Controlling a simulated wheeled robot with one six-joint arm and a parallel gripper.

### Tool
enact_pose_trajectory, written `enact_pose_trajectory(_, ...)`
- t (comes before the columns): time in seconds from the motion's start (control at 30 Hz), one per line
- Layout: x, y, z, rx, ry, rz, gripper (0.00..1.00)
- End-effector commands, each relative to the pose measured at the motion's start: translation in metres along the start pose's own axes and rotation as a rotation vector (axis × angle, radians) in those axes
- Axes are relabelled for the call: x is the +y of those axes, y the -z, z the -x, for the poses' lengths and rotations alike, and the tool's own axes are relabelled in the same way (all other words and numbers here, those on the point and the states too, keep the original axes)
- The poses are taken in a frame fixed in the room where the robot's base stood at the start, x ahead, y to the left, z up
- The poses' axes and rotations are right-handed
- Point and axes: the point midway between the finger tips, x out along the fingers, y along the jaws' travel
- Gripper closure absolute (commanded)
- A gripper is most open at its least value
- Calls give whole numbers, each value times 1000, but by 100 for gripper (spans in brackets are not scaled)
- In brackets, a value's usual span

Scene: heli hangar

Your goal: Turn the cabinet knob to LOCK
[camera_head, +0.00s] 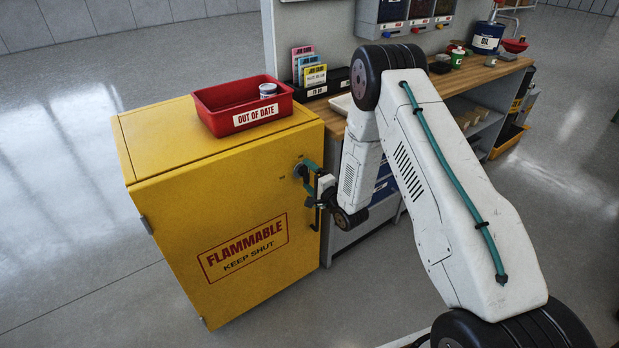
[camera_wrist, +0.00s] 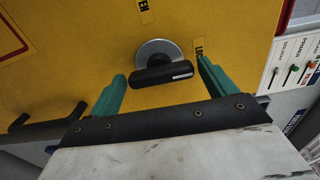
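The yellow cabinet (camera_head: 190,185) is closed, with a "FLAMMABLE KEEP SHUT" sign on its front. Its knob (camera_wrist: 160,72) is a black bar on a round silver plate (camera_wrist: 158,48). The bar lies nearly level in the wrist view, with a white mark at its right end. A partly cut-off label ending in "EN" (camera_wrist: 145,10) is above the knob; a label starting "LO" (camera_wrist: 198,47) is to its right, partly behind a finger. My gripper (camera_wrist: 161,69) is open, its teal fingers near either end of the bar with small gaps. In the head view my gripper (camera_head: 308,170) is at the cabinet front's upper right.
A black handle (camera_wrist: 48,122) is on the door, left of my gripper in the wrist view. A red "OUT OF DATE" bin (camera_head: 240,104) holding a can sits on the cabinet. A wooden workbench (camera_head: 465,72) stands beside the cabinet. The floor in front is clear.

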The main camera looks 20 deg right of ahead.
Motion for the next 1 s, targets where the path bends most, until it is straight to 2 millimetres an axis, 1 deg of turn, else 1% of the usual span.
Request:
enact_pose_trajectory(0.27, 0, -1, 0, -2, 0, 1, 7)
enact_pose_trajectory(0.37, 0, -1, 4, -1, 0, 1, 7)
enact_pose_trajectory(0.47, 0, 0, 16, -1, -1, 0, 7)
enact_pose_trajectory(0.6, 1, 0, 42, 1, -3, 0, 7)
enact_pose_trajectory(0.73, 1, 0, 62, 1, -1, 0, 7)
enact_pose_trajectory(0.9, 0, 0, 76, 0, 0, 0, 7)
enact_pose_trajectory(1.0, 0, 0, 78, -1, 0, 0, 7)
